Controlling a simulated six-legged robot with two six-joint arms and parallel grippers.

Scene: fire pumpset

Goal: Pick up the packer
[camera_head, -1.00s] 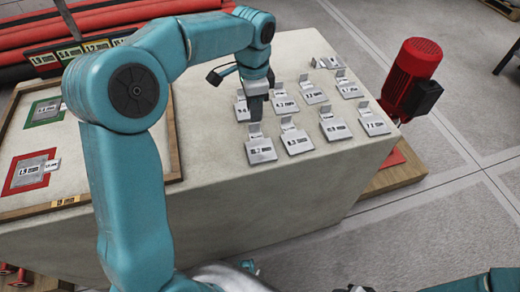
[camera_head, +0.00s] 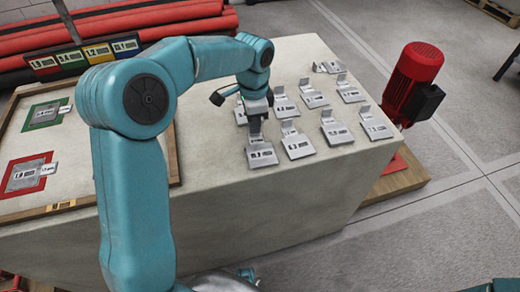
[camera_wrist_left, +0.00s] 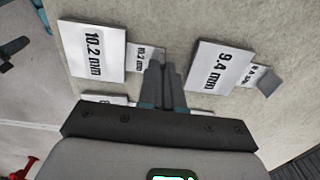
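Several light-grey metal packers with labels and upright tabs lie in rows on the pale block top. In the head view my left gripper (camera_head: 255,124) points down at the tab of the front-left packer (camera_head: 261,154). Touching or apart, I cannot tell. In the left wrist view its two grey fingers (camera_wrist_left: 164,72) are close together, with no object visible between them. A 10.2 mm packer (camera_wrist_left: 93,50) lies left of them and a 9.4 mm packer (camera_wrist_left: 220,68) right. Other packers are mostly hidden behind the gripper body. My right gripper is not in view.
A wooden-framed board (camera_head: 70,207) with red and green squares lies left on the block (camera_head: 270,215). A red motor (camera_head: 413,80) stands beyond the block's right side. Red pipes (camera_head: 150,20) lie behind. Neighbouring packers stand close around the gripper.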

